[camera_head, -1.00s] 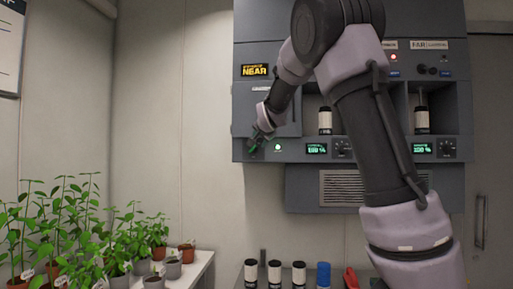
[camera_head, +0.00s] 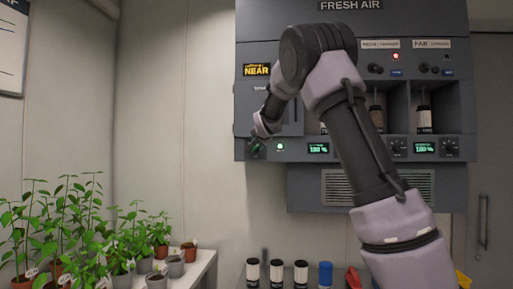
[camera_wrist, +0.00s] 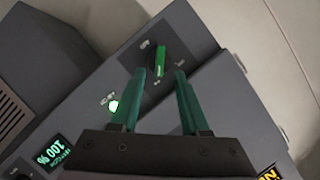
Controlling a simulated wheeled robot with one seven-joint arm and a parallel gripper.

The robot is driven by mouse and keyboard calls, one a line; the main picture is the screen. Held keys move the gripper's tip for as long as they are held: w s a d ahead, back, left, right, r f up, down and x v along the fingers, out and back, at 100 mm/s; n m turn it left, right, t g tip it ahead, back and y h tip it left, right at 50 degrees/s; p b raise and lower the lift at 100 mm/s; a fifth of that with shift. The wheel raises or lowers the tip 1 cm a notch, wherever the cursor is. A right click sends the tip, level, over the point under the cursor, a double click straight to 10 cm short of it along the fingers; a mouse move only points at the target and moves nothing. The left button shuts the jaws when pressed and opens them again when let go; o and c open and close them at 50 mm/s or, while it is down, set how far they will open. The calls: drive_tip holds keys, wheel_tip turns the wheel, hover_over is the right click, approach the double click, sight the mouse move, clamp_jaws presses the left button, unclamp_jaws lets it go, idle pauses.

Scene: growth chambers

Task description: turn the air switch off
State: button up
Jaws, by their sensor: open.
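The air switch (camera_wrist: 160,58) is a small dark plate with a green lever, near the lower left corner of the grey panel. In the wrist view it stands just beyond and between my two green fingertips, with small labels around it too blurred to read surely. My gripper (camera_wrist: 159,74) is open and empty, with one finger on each side of the lever's line. I cannot tell if either finger touches it. In the head view my gripper (camera_head: 256,147) is at the panel's lower left corner and hides most of the switch. A green lamp (camera_head: 280,147) glows beside it.
The FRESH AIR panel (camera_head: 270,30) has open bays with canisters (camera_head: 424,118), green displays (camera_head: 318,148) and knobs (camera_head: 398,148). Potted plants (camera_head: 75,230) stand at lower left. Below the panel stand several canisters (camera_head: 276,270). The wall left of the panel is clear.

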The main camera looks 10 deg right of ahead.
sight(256, 146)
drive_tip(key=shift+x, duration=1.85)
clamp_jaws()
